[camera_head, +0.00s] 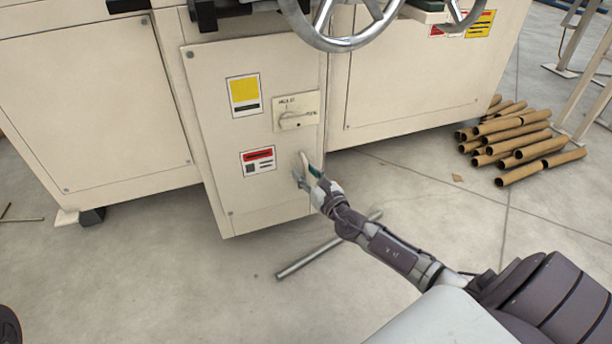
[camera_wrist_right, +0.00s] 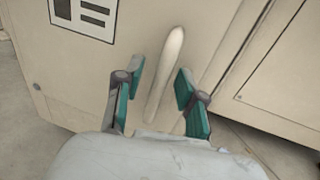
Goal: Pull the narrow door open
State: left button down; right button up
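The narrow door (camera_head: 215,140) is the cream front panel of the machine, with a yellow label, a red-and-white label and a rotary switch on it. It looks closed. A pale upright handle (camera_head: 304,163) sits near its right edge. In the right wrist view the handle (camera_wrist_right: 165,75) stands between the two teal-padded fingers of my right gripper (camera_wrist_right: 160,88). The fingers are apart, with a gap on each side of the handle. In the head view my right gripper (camera_head: 309,178) is at the handle. My left gripper is not in view.
Handwheels (camera_head: 345,35) project above the door. A metal bar (camera_head: 325,246) lies on the floor below my right forearm. Several brown cardboard tubes (camera_head: 515,140) are piled at the right. The floor in front of the door is otherwise largely clear.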

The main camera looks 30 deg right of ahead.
jog(key=shift+w, duration=0.1)
grip_shut()
dwell(0.5)
